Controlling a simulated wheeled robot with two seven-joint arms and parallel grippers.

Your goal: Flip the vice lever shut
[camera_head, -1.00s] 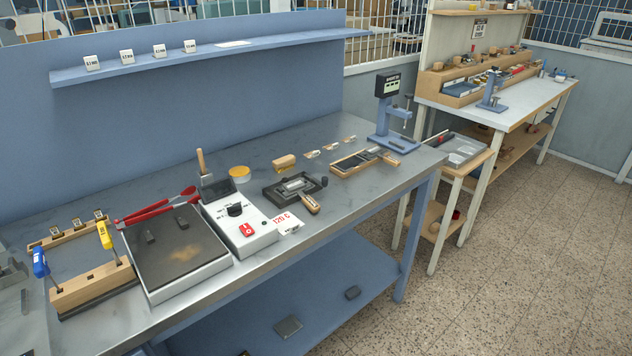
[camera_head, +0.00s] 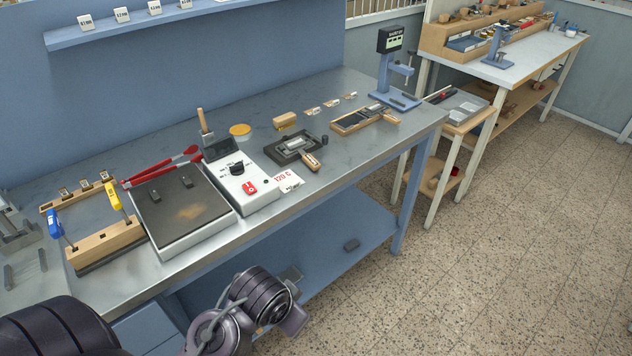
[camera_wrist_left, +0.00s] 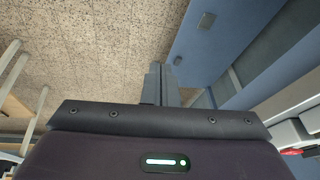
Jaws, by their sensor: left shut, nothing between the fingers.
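A low dark metal device (camera_head: 290,148), which looks like the vice, sits on the steel bench right of the white hot-plate controller. A dark knob (camera_head: 323,140) stands at its right end. A wooden handle (camera_head: 310,161) points towards the bench's front edge. At this size I cannot tell which part is the lever or how it is set. My left gripper (camera_wrist_left: 157,84) is shut and empty in the left wrist view, with floor and blue bench parts beyond it. Its fingers do not show in the head view, where dark arm links of mine fill the bottom. My right gripper is not in view.
A hot plate (camera_head: 228,222) with dark blocks and red tongs (camera_head: 165,166) lies to the left. Wooden racks with blue and yellow handles stand further left. A wooden tray (camera_head: 346,124) and blue stand (camera_head: 396,98) are at the right. The floor (camera_head: 480,250) in front is clear.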

